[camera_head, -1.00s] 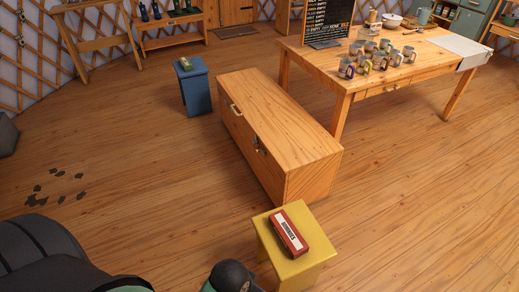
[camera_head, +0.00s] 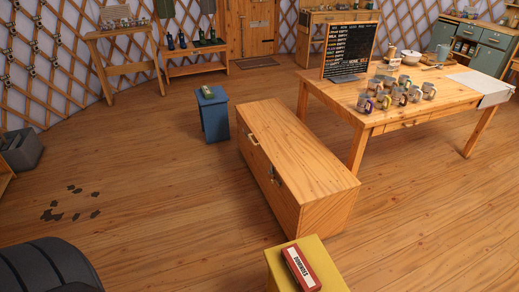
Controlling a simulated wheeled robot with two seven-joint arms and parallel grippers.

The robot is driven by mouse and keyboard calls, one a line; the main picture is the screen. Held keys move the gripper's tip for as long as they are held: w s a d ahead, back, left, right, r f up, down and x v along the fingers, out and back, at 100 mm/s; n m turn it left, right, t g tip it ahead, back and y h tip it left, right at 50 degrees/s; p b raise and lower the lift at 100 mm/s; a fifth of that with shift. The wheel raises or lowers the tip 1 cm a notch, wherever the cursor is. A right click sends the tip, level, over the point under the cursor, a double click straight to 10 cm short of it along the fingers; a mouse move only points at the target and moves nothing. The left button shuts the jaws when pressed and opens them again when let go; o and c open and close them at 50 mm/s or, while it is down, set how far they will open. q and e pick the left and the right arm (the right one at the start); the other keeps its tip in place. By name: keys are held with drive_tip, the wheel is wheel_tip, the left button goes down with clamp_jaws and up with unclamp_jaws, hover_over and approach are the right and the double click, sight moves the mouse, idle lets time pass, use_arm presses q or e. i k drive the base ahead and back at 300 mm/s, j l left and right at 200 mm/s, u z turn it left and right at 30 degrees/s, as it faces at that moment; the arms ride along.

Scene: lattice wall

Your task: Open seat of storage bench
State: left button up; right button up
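The wooden storage bench (camera_head: 300,150) stands in the middle of the floor, long and box-shaped, with its flat seat down. A pale handle (camera_head: 253,139) and a metal latch (camera_head: 273,174) show on its left-facing long side. I cannot tell whether the latch is fastened. Neither of my grippers is in view. A dark rounded part at the lower left (camera_head: 45,268) seems to be mine.
A yellow stool (camera_head: 330,265) with a red box (camera_head: 300,270) stands close to the bench's near end. A blue stool (camera_head: 215,122) stands beyond its far end. A table (camera_head: 430,95) with several mugs is on the right. Floor left of the bench is clear, except dark flakes (camera_head: 75,204).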

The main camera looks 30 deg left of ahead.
sight(310, 171)
drive_tip(key=i+j, duration=0.15)
drive_tip(key=j, duration=0.2)
drive_tip(key=i+j, duration=0.15)
drive_tip(key=j, duration=0.2)
drive_tip(key=i+j, duration=0.2)
drive_tip(key=j, duration=0.2)
drive_tip(key=i+j, duration=0.15)
drive_tip(key=j, duration=0.2)
drive_tip(key=i+j, duration=0.15)
drive_tip(key=j, duration=0.2)
drive_tip(key=i+j, duration=0.15)
drive_tip(key=j, duration=0.2)
drive_tip(key=i+j+z, duration=0.1)
drive_tip(key=j, duration=0.25)
drive_tip(key=i, duration=0.05)
